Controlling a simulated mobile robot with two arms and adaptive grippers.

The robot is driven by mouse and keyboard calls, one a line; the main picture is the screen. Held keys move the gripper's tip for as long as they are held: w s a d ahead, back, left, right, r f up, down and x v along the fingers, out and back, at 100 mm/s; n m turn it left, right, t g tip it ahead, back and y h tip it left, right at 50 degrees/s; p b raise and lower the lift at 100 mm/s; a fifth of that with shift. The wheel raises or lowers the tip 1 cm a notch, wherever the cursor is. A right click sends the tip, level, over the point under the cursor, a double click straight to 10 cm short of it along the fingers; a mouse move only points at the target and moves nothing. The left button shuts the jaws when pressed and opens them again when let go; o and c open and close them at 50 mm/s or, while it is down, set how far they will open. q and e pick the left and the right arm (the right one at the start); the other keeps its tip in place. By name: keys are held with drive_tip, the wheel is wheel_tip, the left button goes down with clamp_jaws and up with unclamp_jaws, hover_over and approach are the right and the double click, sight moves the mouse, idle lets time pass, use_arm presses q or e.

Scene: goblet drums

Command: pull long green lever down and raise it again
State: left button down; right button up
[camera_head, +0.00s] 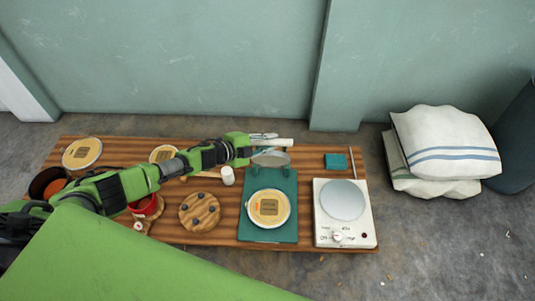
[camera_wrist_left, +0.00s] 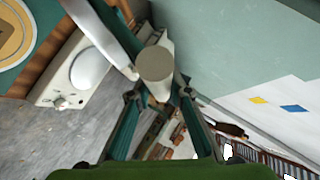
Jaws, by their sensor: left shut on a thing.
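A teal press base (camera_head: 250,232) stands on the wooden board, with a round pale drum disc (camera_head: 268,208) on it. Teal uprights and a grey metal round part (camera_head: 270,159) are at its back. My left gripper (camera_head: 265,143) is above the back of the press, shut on a pale cylindrical handle (camera_head: 284,142). In the left wrist view the handle's round end (camera_wrist_left: 155,63) is between the fingertips, and a silver bar (camera_wrist_left: 98,32) runs beside it. No clearly green lever is distinguishable; its connection to the handle is hidden. My right gripper is out of view.
A white hot plate (camera_head: 343,205) is right of the press, with a teal block (camera_head: 336,161) behind it. A round wooden piece (camera_head: 199,211), a red pot (camera_head: 146,207) and a white bottle (camera_head: 228,176) are to the left. A wall (camera_head: 200,70) rises behind.

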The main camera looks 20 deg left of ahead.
use_arm(q)
drive_tip(key=shift+w+a+r, duration=0.15)
drive_tip(key=shift+w+r, duration=0.35)
drive_tip(key=shift+w, duration=0.35)
drive_tip(key=w, duration=0.1)
drive_tip(key=w+a+g, duration=0.1)
drive_tip(key=shift+w+r+n, duration=0.35)
drive_tip(key=shift+n, duration=0.05)
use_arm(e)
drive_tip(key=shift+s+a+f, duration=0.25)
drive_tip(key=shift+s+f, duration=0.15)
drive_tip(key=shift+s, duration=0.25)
use_arm(q)
drive_tip(key=shift+w+r, duration=0.1)
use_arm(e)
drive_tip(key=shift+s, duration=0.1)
use_arm(q)
drive_tip(key=c, duration=1.8)
unclamp_jaws()
drive_tip(key=shift+c, duration=0.2)
drive_tip(key=shift+f, duration=0.2)
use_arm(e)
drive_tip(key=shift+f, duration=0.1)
